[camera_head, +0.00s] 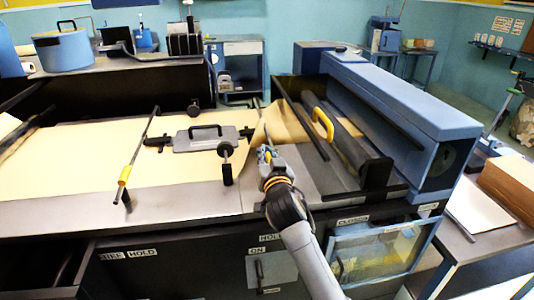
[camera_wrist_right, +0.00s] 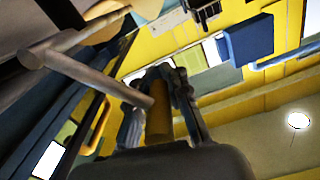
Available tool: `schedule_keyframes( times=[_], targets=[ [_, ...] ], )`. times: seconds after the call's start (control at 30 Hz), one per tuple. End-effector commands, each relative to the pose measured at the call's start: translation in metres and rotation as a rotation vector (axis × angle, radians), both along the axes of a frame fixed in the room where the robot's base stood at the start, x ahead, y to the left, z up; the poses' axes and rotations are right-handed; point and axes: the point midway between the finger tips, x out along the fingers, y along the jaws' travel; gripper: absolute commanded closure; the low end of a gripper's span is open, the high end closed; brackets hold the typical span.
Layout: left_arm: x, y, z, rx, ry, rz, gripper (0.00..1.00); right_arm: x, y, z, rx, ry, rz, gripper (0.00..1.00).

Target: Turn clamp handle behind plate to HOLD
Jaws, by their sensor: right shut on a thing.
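My right gripper (camera_head: 266,153) reaches over the front edge of the table to the right end of the kraft paper. In the right wrist view its fingers (camera_wrist_right: 160,98) are shut around a yellow cylindrical grip (camera_wrist_right: 158,122). A grey rod with a crosspiece (camera_wrist_right: 85,68) runs up to this grip from the left; it appears to be the clamp handle. In the head view the gripper hides most of what it holds. A grey plate with a black handle (camera_head: 200,140) lies on the paper to the left. My left gripper is not in view.
A black post (camera_head: 227,166) stands beside the plate. A blue roll housing (camera_head: 400,105) rises at right. FREE and HOLD labels (camera_head: 128,254) mark the front panel.

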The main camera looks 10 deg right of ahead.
Motion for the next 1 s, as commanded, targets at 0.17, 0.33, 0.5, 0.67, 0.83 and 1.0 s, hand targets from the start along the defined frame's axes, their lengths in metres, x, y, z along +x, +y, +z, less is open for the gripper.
schedule_keyframes(
  times=[0.17, 0.33, 0.5, 0.67, 0.83, 1.0],
  targets=[
    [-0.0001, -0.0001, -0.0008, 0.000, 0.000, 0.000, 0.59, -0.0017, 0.0024, -0.0136, -0.002, 0.026, 0.002, 1.00],
    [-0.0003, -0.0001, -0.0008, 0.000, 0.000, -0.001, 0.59, -0.0016, 0.0018, -0.0135, -0.001, 0.026, 0.001, 0.59],
    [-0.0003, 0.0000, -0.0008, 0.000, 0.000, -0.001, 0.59, -0.0015, 0.0008, -0.0130, -0.001, 0.024, -0.001, 0.59],
    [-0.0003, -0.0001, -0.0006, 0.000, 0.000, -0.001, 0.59, -0.0016, 0.0006, -0.0120, 0.000, 0.023, -0.001, 0.59],
    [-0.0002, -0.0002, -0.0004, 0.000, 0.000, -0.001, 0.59, -0.0014, 0.0006, -0.0092, 0.000, 0.017, 0.000, 0.59],
    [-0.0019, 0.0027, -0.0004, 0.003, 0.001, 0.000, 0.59, -0.0024, 0.0005, -0.0072, 0.002, 0.013, 0.000, 0.59]
  ],
)
